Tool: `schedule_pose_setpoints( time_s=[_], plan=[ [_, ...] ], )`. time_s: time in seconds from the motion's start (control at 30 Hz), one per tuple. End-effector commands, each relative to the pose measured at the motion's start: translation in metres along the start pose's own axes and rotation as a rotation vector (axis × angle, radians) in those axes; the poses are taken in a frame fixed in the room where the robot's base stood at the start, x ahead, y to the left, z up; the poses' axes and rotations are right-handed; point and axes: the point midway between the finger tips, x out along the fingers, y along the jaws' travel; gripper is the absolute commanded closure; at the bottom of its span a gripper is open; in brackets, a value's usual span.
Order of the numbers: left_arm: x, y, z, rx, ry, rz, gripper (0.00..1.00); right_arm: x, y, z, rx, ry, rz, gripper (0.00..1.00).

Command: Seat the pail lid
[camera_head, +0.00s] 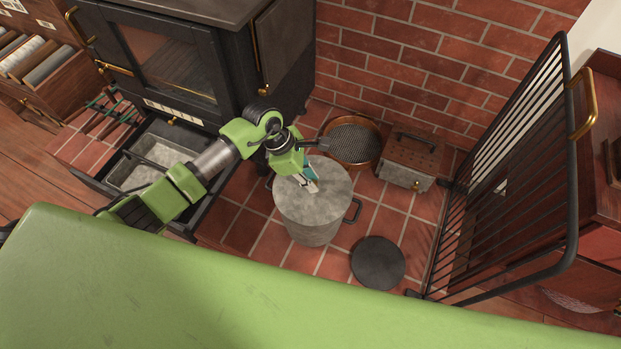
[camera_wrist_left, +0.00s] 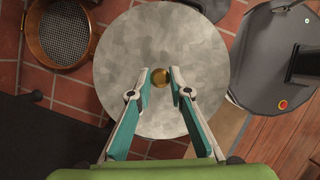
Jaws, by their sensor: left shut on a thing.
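The pail (camera_head: 316,233) is a grey metal bucket with dark side handles, standing on the brick-tiled hearth. The round mottled-grey lid (camera_head: 318,209) covers its mouth in the head view; whether it rests fully on the rim or sits slightly above it I cannot tell. In the left wrist view the lid (camera_wrist_left: 160,40) fills the middle and hides the pail. My left gripper (camera_head: 311,186) is over the lid's middle. Its fingertips (camera_wrist_left: 161,78) are shut on the small brass knob (camera_wrist_left: 160,79) of the lid. My right gripper is not in view.
A black stove (camera_head: 175,60) stands behind at left, with an open ash drawer (camera_head: 125,172) below. A brass-rimmed sieve (camera_head: 377,150) and a small lidded box (camera_head: 408,160) are behind the pail. A dark disc (camera_head: 377,263) lies in front, and a black fire screen (camera_head: 515,180) stands right.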

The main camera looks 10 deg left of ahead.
Motion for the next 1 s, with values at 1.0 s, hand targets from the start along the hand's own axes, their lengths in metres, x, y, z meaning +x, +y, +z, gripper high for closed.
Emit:
schedule_pose_setpoints(
  time_s=[1.0],
  plan=[
    [-0.011, 0.000, 0.005, 0.001, 0.000, 0.000, 0.62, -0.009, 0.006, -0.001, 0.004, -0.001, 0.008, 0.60]
  ],
)
